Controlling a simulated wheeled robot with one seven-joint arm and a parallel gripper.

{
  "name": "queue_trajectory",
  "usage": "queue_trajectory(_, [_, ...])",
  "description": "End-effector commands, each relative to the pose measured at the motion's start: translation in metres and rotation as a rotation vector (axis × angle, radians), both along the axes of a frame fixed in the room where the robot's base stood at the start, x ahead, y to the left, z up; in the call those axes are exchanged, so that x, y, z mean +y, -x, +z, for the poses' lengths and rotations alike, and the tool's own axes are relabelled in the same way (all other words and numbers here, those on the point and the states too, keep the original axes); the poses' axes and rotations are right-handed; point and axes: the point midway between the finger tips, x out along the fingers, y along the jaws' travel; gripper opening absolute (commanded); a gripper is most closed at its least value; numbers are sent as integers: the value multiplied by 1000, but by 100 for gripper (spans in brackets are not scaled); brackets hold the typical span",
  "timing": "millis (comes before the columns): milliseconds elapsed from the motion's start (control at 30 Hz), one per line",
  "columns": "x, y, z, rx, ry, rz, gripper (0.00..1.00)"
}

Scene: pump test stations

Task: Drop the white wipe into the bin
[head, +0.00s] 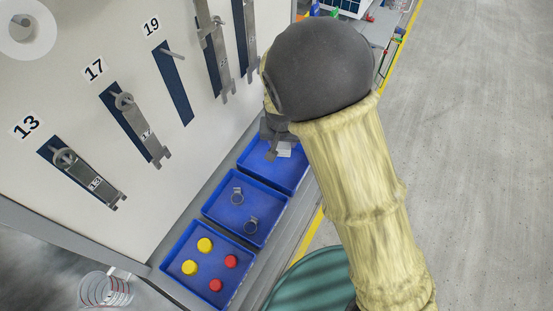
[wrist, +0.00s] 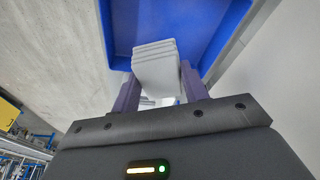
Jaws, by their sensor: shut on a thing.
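The white wipe (wrist: 156,68) shows in the wrist view as a folded block with several layers at its end. My gripper (wrist: 160,78) is shut on it, one dark finger on each side. In the head view, my gripper (head: 276,141) is over the farthest blue tray (head: 298,180), and a bit of the white wipe (head: 284,152) shows below it. My arm hides part of that tray. A ribbed green round object (head: 318,279) stands at the bottom, partly hidden by my arm; it may be the bin, but its opening is not clear.
A middle blue tray (head: 216,211) holds metal clamps (head: 237,196). The nearest blue tray (head: 205,284) holds yellow caps (head: 205,245) and red caps (head: 231,261). A white board (head: 90,200) with hanging metal parts rises at the left. Open grey floor (head: 480,150) lies at the right.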

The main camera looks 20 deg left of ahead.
Motion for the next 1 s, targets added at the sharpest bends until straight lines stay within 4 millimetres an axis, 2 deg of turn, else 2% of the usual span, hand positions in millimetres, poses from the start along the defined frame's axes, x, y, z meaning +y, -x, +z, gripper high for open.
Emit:
queue_trajectory(367, [-1, -1, -3, 0, 0, -1, 23])
queue_trajectory(800, [0, 0, -49, -1, 0, 2, 23])
queue_trajectory(1000, [0, 0, -59, -1, 0, 1, 23])
